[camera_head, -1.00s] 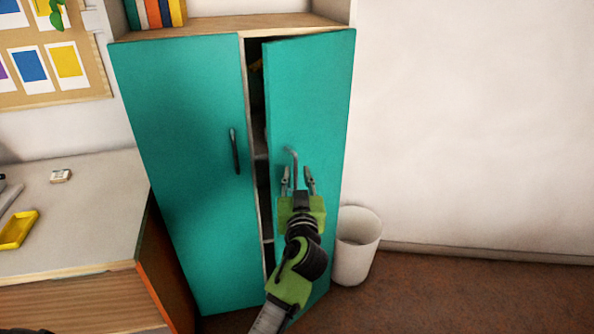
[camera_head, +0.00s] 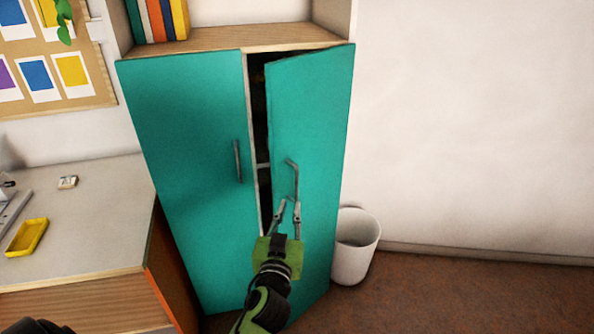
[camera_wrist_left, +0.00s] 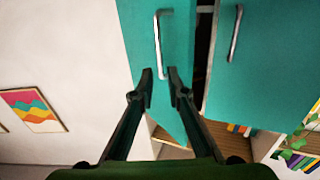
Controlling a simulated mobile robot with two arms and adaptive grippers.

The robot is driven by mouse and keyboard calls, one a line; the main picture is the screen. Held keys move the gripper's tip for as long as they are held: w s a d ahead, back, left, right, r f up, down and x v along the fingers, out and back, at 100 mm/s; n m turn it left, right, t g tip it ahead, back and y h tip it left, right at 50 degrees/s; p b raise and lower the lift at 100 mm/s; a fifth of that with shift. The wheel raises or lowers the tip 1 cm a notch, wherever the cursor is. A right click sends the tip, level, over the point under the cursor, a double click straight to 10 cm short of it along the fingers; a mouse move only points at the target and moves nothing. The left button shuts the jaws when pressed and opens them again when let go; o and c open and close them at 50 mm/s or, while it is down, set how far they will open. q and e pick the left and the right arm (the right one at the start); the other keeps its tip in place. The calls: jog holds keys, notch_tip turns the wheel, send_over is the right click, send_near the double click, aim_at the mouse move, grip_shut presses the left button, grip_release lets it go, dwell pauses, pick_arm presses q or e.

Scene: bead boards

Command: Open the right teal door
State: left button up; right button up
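The right teal door (camera_head: 318,120) stands ajar, with a narrow dark gap along its left edge. Its grey bar handle (camera_head: 294,175) is near that edge. My left gripper (camera_head: 288,204) is in front of the door at the lower end of the handle. Its two fingers are apart and hold nothing visible. In the left wrist view the picture is turned over: the right door's handle (camera_wrist_left: 160,45) has its near end by the gap between the open fingertips (camera_wrist_left: 161,75). Whether they touch it I cannot tell. My right gripper is out of view.
The left teal door (camera_head: 190,180) is shut, with its own handle (camera_head: 238,161). A white bin (camera_head: 352,262) stands close by the right door's lower right side. A desk (camera_head: 95,215) with a yellow tray (camera_head: 27,237) is at the left. Floor at the right is clear.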

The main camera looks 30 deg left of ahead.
aim_at(297, 183)
pick_arm(q)
jog(key=shift+m+h, duration=0.4)
jog(key=shift+h, duration=0.2)
jog(key=p+x, duration=0.1)
jog(key=x, duration=0.3)
jog(key=p+x, duration=0.1)
jog(key=x, duration=0.2)
jog(key=p+x, duration=0.1)
jog(key=x, duration=0.3)
jog(key=shift+w+a+r, duration=0.25)
jog(key=shift+a+r, duration=0.1)
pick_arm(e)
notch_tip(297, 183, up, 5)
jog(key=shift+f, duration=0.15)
pick_arm(q)
grip_shut()
jog(key=shift+d, duration=0.1)
